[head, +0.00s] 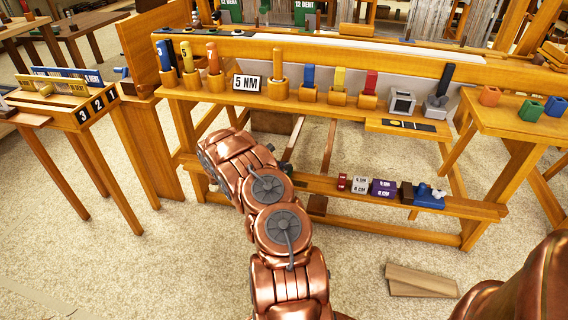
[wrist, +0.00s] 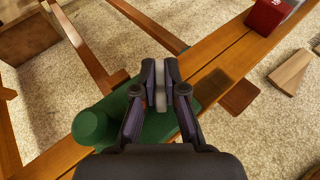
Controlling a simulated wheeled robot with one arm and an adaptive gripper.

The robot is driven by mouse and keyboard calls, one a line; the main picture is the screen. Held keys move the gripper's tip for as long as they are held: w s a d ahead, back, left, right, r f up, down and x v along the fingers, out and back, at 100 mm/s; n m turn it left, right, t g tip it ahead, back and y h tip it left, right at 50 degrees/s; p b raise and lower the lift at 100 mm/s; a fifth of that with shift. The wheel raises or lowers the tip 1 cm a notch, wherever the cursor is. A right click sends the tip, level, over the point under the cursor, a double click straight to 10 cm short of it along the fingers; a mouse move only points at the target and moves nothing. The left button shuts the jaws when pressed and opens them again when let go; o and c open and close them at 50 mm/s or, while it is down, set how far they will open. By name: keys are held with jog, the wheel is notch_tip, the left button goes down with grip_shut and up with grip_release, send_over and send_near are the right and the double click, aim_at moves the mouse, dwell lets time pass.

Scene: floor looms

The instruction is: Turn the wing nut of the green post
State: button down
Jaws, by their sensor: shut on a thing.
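In the wrist view my gripper (wrist: 160,72) is closed around a thin grey piece (wrist: 160,99), likely the wing nut; the fingers hide most of it. Under and beside the fingers is a green part (wrist: 158,126) lying on the wooden rail. A round green post (wrist: 90,126) stands at its left end, next to my gripper and apart from the fingertips. In the head view my copper arm reaches down to the lower rail (head: 325,188) of the loom, and it hides the green post and the gripper.
A red block (head: 342,182) sits farther along the lower rail, also at top right in the wrist view (wrist: 266,15). Beyond it are a white block (head: 360,184), a purple block (head: 383,188) and a blue tool (head: 429,197). The upper rail (head: 300,106) overhangs. Planks (head: 420,281) lie on carpet.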

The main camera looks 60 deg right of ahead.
jog(key=shift+d+r+m+g+y+p, duration=0.15)
jog(key=shift+m+g+y+p, duration=0.35)
jog(key=shift+m+g+p, duration=0.45)
jog(key=shift+g, duration=0.25)
jog(key=c, duration=1.2)
grip_release()
jog(key=shift+c, duration=0.2)
jog(key=shift+r, duration=4.9)
